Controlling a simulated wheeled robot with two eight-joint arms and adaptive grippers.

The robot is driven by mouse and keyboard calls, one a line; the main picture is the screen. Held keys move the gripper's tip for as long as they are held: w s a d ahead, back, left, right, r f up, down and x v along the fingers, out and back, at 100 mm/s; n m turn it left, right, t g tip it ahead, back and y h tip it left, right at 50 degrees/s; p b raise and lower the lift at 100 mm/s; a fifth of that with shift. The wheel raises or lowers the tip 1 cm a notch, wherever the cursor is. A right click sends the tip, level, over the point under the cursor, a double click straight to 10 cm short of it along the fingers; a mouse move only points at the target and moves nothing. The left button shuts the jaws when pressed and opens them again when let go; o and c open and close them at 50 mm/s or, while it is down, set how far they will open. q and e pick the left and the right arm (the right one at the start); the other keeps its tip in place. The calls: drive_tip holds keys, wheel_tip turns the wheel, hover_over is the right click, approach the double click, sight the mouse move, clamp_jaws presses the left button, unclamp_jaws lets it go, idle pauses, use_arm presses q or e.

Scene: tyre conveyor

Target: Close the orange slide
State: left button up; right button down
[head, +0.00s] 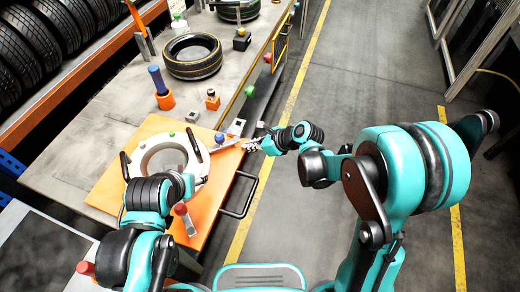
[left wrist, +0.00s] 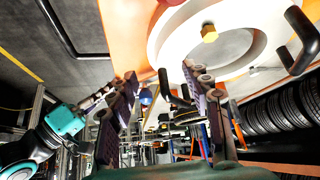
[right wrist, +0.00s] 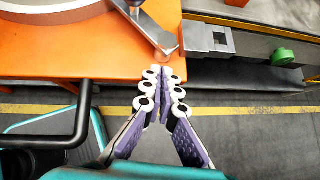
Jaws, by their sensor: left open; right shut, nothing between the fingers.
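The orange slide (head: 222,172) juts past the bench edge toward the aisle. It carries a white ring (head: 146,160) with black upright handles, and a black bar handle (head: 250,198) sticks out from its outer edge; the bar also shows in the right wrist view (right wrist: 82,125). My right gripper (head: 252,146) is shut and empty at the slide's outer corner. In the right wrist view its fingertips (right wrist: 163,74) are close to a metal lever (right wrist: 157,36); contact cannot be told. My left gripper (left wrist: 160,70) is open and empty by the ring, its fingers partly hidden in the head view.
A metal bench (head: 105,100) holds a tyre (head: 192,56), a blue post on an orange base (head: 159,86) and small coloured knobs. A tyre rack (head: 40,50) stands at the left. The aisle floor (head: 350,60) on the right is clear.

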drive_tip(key=shift+w+a, duration=0.25)
drive_tip(key=shift+a, duration=0.1)
drive_tip(key=shift+a, duration=0.1)
